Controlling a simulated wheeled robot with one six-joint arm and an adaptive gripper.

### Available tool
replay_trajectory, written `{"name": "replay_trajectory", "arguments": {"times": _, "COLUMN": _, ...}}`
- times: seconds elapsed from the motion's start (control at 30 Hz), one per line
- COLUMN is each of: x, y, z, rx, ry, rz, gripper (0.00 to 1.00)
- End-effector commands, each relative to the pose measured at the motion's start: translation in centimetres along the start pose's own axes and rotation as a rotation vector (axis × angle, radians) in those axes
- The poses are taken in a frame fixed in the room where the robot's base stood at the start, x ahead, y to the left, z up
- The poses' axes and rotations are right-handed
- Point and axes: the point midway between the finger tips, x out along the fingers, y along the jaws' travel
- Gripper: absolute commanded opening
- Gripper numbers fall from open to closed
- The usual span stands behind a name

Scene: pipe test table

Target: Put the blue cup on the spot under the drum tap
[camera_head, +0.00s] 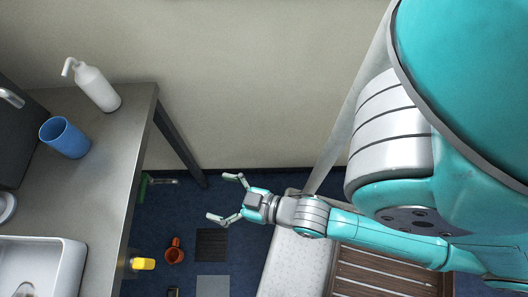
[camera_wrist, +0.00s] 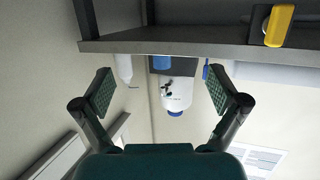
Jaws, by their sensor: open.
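The blue cup (camera_head: 65,138) stands on the steel table, left in the head view. It also shows small beyond the table edge in the wrist view (camera_wrist: 162,62). A white container with a blue cap (camera_wrist: 178,96), apparently the drum, appears upside down in the wrist view, with a small dark fitting on its front. A metal spout (camera_head: 11,97) shows at the head view's left edge; I cannot tell whether it is the drum tap. I cannot make out the spot. My gripper (camera_head: 224,197) is open and empty, right of the table and apart from the cup.
A white pump bottle (camera_head: 96,87) stands behind the cup on the steel table (camera_head: 100,180). A white basin (camera_head: 40,262) is at the front left. A yellow item (camera_head: 143,264) shows by the table edge. An orange-red item (camera_head: 174,250) and a wooden slatted surface (camera_head: 385,272) are lower down.

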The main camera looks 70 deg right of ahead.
Motion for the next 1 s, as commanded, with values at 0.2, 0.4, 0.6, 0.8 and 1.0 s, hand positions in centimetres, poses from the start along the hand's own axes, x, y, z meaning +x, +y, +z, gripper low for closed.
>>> {"name": "replay_trajectory", "arguments": {"times": 0.2, "x": -7.3, "y": 0.0, "z": 1.4, "rx": -0.001, "ry": -0.029, "rz": 0.000, "gripper": 0.97}}
{"name": "replay_trajectory", "arguments": {"times": 0.4, "x": -11.7, "y": 0.0, "z": 1.2, "rx": -0.001, "ry": -0.038, "rz": -0.001, "gripper": 0.97}}
{"name": "replay_trajectory", "arguments": {"times": 0.6, "x": -13.2, "y": 0.0, "z": 1.0, "rx": -0.001, "ry": -0.039, "rz": -0.001, "gripper": 0.97}}
{"name": "replay_trajectory", "arguments": {"times": 0.8, "x": -13.2, "y": 0.0, "z": 0.9, "rx": -0.001, "ry": -0.038, "rz": -0.001, "gripper": 0.97}}
{"name": "replay_trajectory", "arguments": {"times": 1.0, "x": -13.2, "y": 0.0, "z": 1.0, "rx": -0.001, "ry": -0.038, "rz": -0.001, "gripper": 0.97}}
